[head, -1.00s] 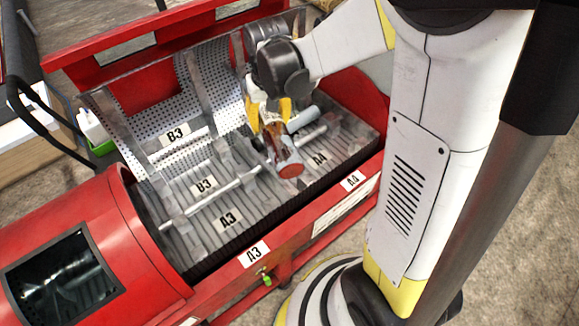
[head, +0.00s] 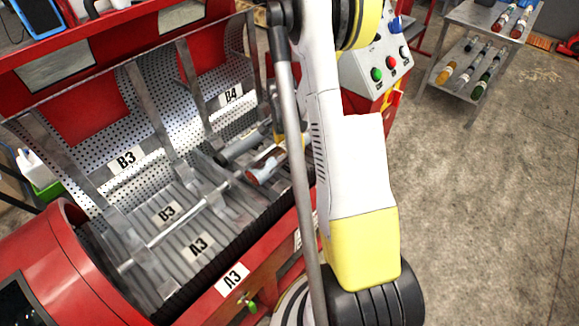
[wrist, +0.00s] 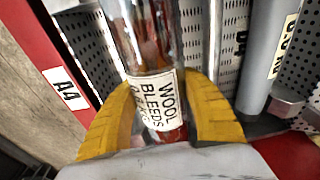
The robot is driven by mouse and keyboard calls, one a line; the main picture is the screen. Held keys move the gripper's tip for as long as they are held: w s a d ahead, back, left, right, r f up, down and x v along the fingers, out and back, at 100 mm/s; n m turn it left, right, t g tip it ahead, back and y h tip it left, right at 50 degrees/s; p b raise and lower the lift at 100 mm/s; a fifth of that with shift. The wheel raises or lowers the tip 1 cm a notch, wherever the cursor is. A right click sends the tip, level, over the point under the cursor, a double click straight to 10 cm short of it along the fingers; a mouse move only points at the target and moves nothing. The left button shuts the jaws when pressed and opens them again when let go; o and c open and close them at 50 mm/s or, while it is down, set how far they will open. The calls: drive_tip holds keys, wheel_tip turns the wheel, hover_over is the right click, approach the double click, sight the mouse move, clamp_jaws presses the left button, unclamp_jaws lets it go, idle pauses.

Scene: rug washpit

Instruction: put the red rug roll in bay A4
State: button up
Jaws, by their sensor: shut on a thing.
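The red rug roll (head: 266,164), in a clear wrap, is in the right part of the red machine's bay trough in the head view. In the wrist view the red rug roll (wrist: 150,48) carries a white label reading "WOOL BLEEDS". My gripper (wrist: 160,88) is shut on it, one yellow finger on each side. In the head view my arm partly hides my gripper (head: 279,137). The A4 label (wrist: 66,88) is on the red rim left of the roll in the wrist view. My arm covers most of bay A4 in the head view; whether the roll touches the floor is unclear.
A grey cylinder (head: 240,149) lies close behind the roll; it also shows in the wrist view (wrist: 268,55). Metal dividers (head: 155,105) separate the bays. Bay A3 (head: 199,247) looks empty. A control panel (head: 382,70) and a shelf cart (head: 480,50) stand at the right.

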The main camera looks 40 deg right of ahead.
sight(290, 166)
wheel_tip(290, 166, down, 7)
drive_tip(key=b, duration=0.2)
drive_tip(key=shift+r+b, duration=0.2)
drive_tip(key=shift+b, duration=0.1)
drive_tip(key=shift+f, duration=0.15)
drive_tip(key=o, duration=1.5)
drive_tip(key=shift+c, duration=0.2)
